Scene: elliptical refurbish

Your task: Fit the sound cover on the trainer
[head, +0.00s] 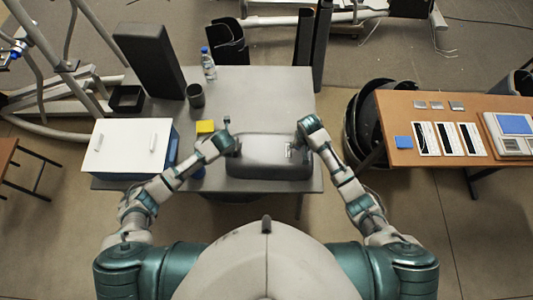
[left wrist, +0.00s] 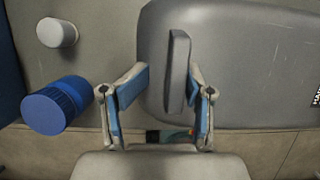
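The grey sound cover (head: 268,157), a rounded shell, lies near the front edge of the grey table. The left wrist view shows its smooth surface (left wrist: 245,60) and an upright grey handle (left wrist: 178,70) on its left part. My left gripper (head: 224,143) is at the cover's left end. In the left wrist view its blue-padded fingers (left wrist: 166,80) are spread on both sides of the handle, with a clear gap on the left. My right gripper (head: 308,134) is at the cover's right end; its fingers are too small to read. A trainer's pale tube frame (head: 60,90) stands at the left.
The table (head: 270,90) has bare room behind the cover. A white-lidded box (head: 125,148), yellow block (head: 205,127), dark cup (head: 195,95) and bottle (head: 208,64) stand at its left. A wooden bench (head: 440,155) is at right. A blue-capped item (left wrist: 55,105) stands left of my left gripper.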

